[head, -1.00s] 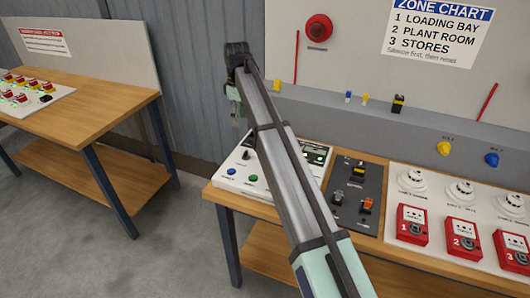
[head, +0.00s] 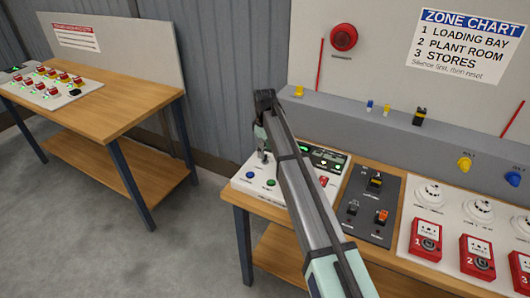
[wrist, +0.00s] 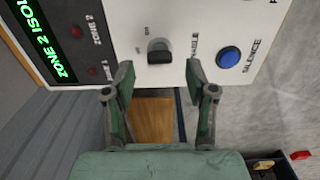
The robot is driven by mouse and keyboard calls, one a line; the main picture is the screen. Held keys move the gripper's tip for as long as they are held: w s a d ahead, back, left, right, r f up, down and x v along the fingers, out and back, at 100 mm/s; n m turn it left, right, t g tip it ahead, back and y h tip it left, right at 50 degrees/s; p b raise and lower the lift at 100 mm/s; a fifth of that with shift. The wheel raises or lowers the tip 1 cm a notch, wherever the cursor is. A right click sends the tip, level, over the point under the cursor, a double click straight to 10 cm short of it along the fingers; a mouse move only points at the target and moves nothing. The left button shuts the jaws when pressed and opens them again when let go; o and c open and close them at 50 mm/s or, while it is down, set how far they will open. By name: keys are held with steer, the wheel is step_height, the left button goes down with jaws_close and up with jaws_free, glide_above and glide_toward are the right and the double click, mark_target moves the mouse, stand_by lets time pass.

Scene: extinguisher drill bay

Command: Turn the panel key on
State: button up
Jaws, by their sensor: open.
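The panel key (wrist: 160,51) is a dark knob in a grey collar on the white alarm panel (wrist: 205,22), with an "ON" label beside it and "ENABLE" lettering nearby. My gripper (wrist: 163,82) is open and empty in the wrist view, its two fingers spread to either side and just short of the key. No contact shows. In the head view my gripper (head: 262,145) hangs over the left part of the white panel (head: 240,183); the key is hard to make out there. My arm hides part of the panel.
A blue silence button (wrist: 228,57) sits beside the key, and a green display (wrist: 38,35) lies at the left. A dark switch plate (head: 366,222) and red call points (head: 424,238) stand to the right. A second bench (head: 125,98) stands at the left.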

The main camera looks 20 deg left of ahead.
mark_target(265, 159)
steer(key=shift+f+p, duration=0.3)
steer(key=shift+f, duration=1.25)
jaws_close()
steer(key=shift+m, duration=0.3)
steer(key=m+b, duration=0.2)
steer(key=m, duration=0.3)
steer(key=m+b, duration=0.2)
steer(key=m, duration=0.4)
steer(key=shift+m, duration=0.3)
